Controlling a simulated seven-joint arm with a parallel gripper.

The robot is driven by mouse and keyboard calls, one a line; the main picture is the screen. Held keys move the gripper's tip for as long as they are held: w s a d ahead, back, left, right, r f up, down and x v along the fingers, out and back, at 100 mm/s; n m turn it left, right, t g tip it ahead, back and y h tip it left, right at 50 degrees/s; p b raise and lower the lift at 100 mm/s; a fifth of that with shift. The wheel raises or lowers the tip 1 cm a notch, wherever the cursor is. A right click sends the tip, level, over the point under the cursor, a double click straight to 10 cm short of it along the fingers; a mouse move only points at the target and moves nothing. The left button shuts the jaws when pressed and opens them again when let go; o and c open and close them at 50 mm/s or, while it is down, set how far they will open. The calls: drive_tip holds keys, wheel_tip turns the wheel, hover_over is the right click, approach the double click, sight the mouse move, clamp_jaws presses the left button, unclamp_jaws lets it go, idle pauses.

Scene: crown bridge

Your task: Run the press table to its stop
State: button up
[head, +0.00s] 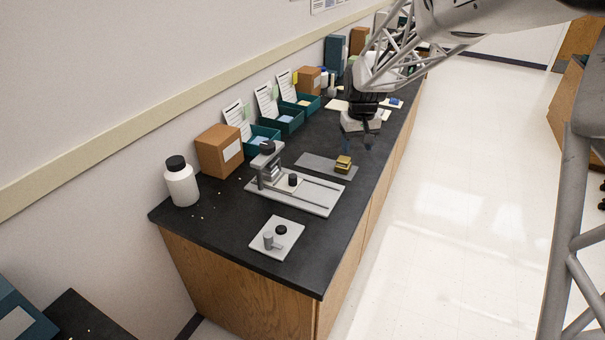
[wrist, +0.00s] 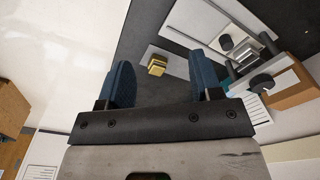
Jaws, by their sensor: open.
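The press (head: 268,162) stands on a pale base plate (head: 318,203) with two dark rails, on the black bench. Its table, a small light plate (head: 281,184) with a dark knob (head: 293,179), sits at the left end of the rails, close to the press column. My gripper (head: 358,146) is open and empty above the bench, behind and right of the press, near a brass block (head: 343,162) on a grey plate (head: 313,160). In the wrist view my blue fingers (wrist: 162,80) are spread apart, with the block (wrist: 157,66) below between them; the press (wrist: 243,52) is at upper right.
A small plate (head: 287,225) with a grey cylinder and black knob lies at the bench's near end. A white bottle (head: 181,183), a brown box (head: 219,150) and teal trays (head: 285,119) line the wall. The bench's near right strip is clear.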

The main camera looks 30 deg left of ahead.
drive_tip(key=w+a+f+n, duration=0.1)
drive_tip(key=w+a+f, duration=0.1)
drive_tip(key=a+f, duration=0.6)
drive_tip(key=n, duration=0.2)
hover_over(293, 176)
drive_tip(key=shift+g, duration=0.3)
wheel_tip(293, 176, down, 6)
drive_tip(key=shift+s+f, duration=0.1)
drive_tip(key=shift+f, duration=0.05)
drive_tip(key=shift+f, duration=0.1)
drive_tip(key=shift+f, duration=3.8)
